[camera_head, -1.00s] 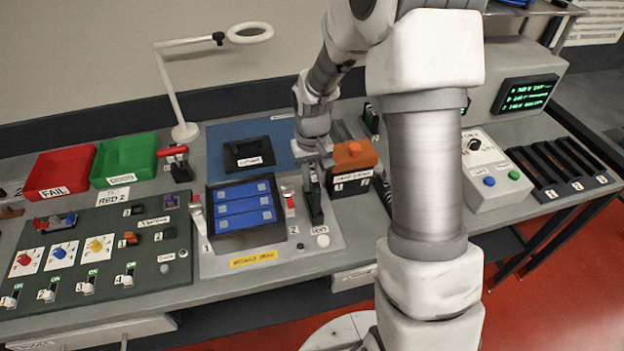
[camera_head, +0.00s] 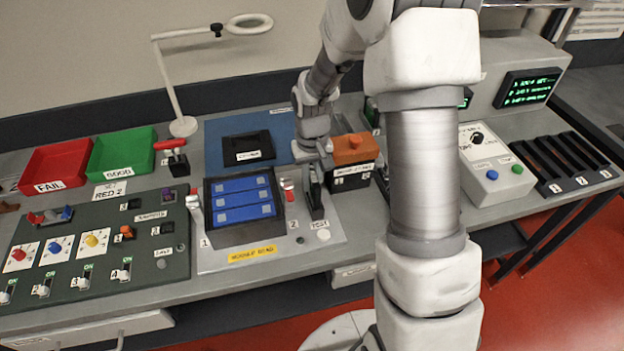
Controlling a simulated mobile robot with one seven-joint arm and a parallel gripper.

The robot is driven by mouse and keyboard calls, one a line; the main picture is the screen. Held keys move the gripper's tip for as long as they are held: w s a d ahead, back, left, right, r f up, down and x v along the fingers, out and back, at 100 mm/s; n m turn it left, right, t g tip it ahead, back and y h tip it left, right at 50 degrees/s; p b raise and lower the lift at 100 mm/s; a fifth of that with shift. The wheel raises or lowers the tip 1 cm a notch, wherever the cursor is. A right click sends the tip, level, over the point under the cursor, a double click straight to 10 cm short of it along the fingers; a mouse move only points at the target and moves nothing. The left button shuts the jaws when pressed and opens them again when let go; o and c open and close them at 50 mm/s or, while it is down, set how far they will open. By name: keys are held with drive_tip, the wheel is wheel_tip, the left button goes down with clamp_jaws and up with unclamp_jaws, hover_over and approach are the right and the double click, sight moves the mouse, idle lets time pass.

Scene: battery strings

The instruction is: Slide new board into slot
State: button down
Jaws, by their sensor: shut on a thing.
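Several blue boards (camera_head: 240,199) lie in rows in a dark bay on a light grey panel (camera_head: 222,262). A red-and-white lever stands at each side, the left lever (camera_head: 194,204) marked 1 and the right lever (camera_head: 288,190) marked 2. My gripper (camera_head: 315,172) points down just right of the bay, behind the TEST label. It is shut on a dark upright piece (camera_head: 314,203) below its fingers. I cannot make out whether this piece is a board, or whether its lower end touches the panel. The fingertips are small and partly hidden.
An orange-topped black block (camera_head: 352,160) stands close right of my gripper. Behind the bay, a black holder (camera_head: 248,148) sits on a blue mat (camera_head: 220,126). Red (camera_head: 54,168) and green (camera_head: 120,154) bins are at left, a switch panel (camera_head: 95,245) in front, a dark slotted rack (camera_head: 562,163) at right.

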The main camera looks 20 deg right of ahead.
drive_tip(key=shift+f, duration=0.4)
drive_tip(key=c, duration=0.7)
unclamp_jaws()
drive_tip(key=shift+c, duration=0.2)
drive_tip(key=shift+r, duration=0.1)
wheel_tip(320, 180, up, 17)
drive_tip(key=shift+r, duration=0.15)
